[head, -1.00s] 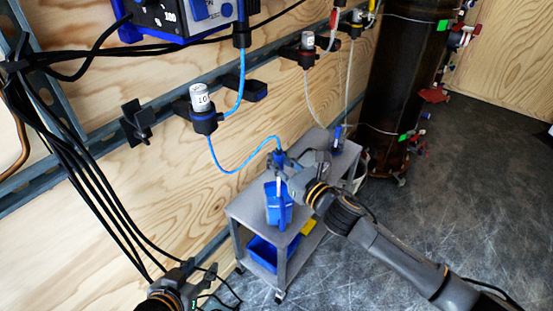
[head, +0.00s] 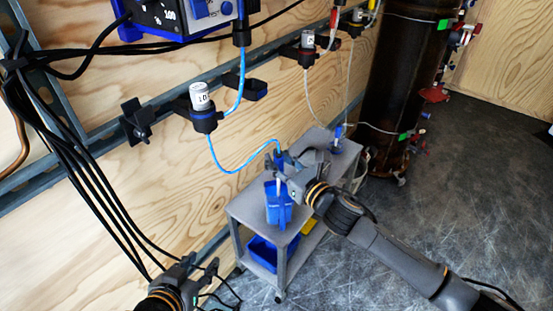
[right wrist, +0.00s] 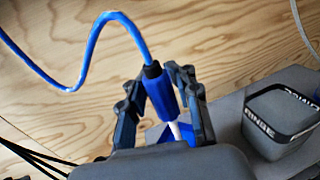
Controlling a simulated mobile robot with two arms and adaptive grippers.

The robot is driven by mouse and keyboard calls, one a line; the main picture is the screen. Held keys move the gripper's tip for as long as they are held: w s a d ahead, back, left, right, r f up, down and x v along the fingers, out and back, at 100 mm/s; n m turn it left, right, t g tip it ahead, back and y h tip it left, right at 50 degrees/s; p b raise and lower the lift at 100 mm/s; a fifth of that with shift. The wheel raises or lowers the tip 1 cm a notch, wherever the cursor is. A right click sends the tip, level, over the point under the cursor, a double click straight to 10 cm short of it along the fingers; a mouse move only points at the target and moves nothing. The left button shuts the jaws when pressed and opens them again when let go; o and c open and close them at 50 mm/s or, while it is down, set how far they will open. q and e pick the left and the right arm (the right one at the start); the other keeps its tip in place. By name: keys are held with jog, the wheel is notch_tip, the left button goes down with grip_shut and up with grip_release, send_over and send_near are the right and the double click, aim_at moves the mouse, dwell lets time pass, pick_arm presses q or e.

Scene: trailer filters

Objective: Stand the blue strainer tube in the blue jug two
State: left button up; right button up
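The blue strainer tube (right wrist: 159,92) has a black collar, a blue hose at its top and a white lower part. My right gripper (head: 287,171) is shut around its blue body, with a finger on each side in the right wrist view (right wrist: 162,88). The tube is nearly upright over the blue jug (head: 278,212), which stands on the near end of the grey cart. The white end overlaps the jug's mouth; I cannot tell how far inside it is. My left gripper (head: 196,266) is at the bottom left, away from the cart, its fingers unclear.
A grey container marked RINSE (right wrist: 282,122) stands beside the tube. Another blue tube (head: 338,133) stands at the cart's far end. A blue bin (head: 262,254) sits on the lower shelf. The blue hose (head: 229,169) loops to a wall-mounted filter holder (head: 205,121). Open floor lies right.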

jog(key=shift+o, duration=1.1)
jog(key=v, duration=1.2)
